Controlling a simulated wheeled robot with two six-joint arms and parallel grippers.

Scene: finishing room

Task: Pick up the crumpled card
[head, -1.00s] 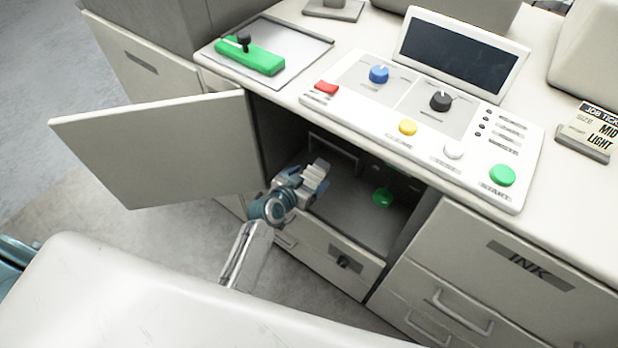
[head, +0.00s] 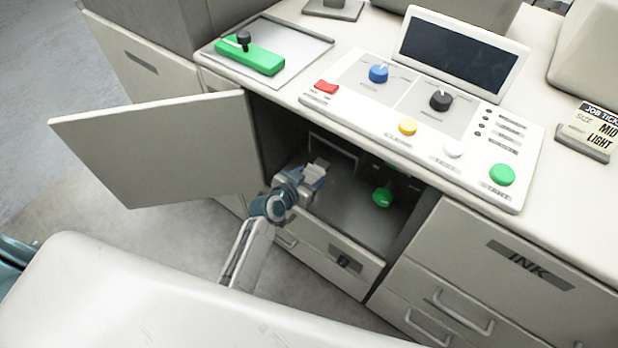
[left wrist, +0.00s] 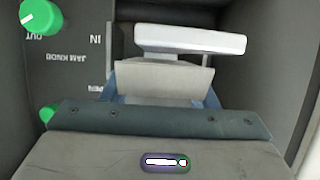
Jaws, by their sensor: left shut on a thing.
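My left gripper (head: 315,172) reaches into the open cabinet under the control panel. In the head view the card can hardly be told from the pale finger parts. My right gripper is not in view.
The cabinet door (head: 160,150) stands open at the left. Inside, a green knob (head: 382,197) sits right of my gripper, and a grey frame (head: 335,147) stands behind it. The counter edge overhangs the opening. A drawer block (head: 500,280) borders it on the right.

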